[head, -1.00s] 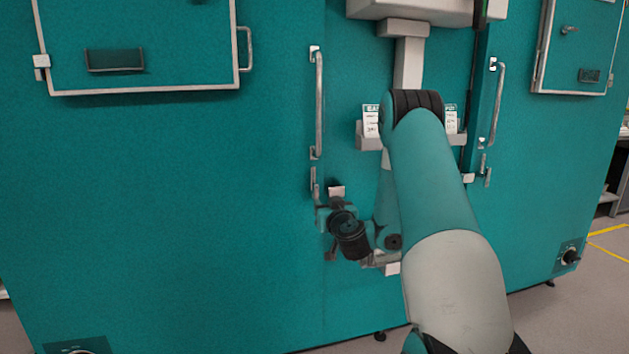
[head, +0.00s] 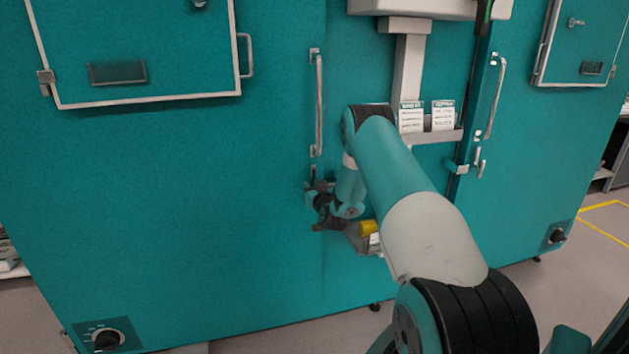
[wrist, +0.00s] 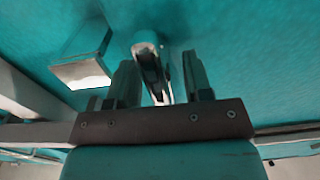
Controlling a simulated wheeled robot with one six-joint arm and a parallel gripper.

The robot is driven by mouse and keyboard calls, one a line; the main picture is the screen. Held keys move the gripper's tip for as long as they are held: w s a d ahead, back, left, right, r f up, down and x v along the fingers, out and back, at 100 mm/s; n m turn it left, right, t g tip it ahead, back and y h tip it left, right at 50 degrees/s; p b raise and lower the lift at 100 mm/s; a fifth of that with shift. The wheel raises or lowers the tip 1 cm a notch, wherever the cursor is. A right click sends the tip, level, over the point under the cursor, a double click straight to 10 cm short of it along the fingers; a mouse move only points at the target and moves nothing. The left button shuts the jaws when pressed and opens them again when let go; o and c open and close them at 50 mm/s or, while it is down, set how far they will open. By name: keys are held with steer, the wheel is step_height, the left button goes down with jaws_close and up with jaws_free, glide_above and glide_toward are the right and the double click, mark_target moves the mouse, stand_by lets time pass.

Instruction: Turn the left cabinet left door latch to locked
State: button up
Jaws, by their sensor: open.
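The left door latch (head: 313,173) is a small metal lever below the long vertical door handle (head: 319,105) on the teal cabinet. In the head view its lower part is hidden behind my gripper (head: 318,202). In the wrist view the latch (wrist: 153,68) appears as a grey lever between the two dark fingers of my gripper (wrist: 160,82). The fingers are apart, one on each side of it, with a visible gap on the right. Whether the left finger touches the lever I cannot tell.
A second latch (head: 478,163) and handle (head: 496,98) are on the right door. A holder with cards (head: 411,117) hangs between the doors. A yellow object (head: 369,228) sits low beside my wrist. A dial panel (head: 104,340) is at lower left.

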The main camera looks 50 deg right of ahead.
steer(key=shift+w+d, duration=0.2)
steer(key=shift+w, duration=0.1)
jaws_close()
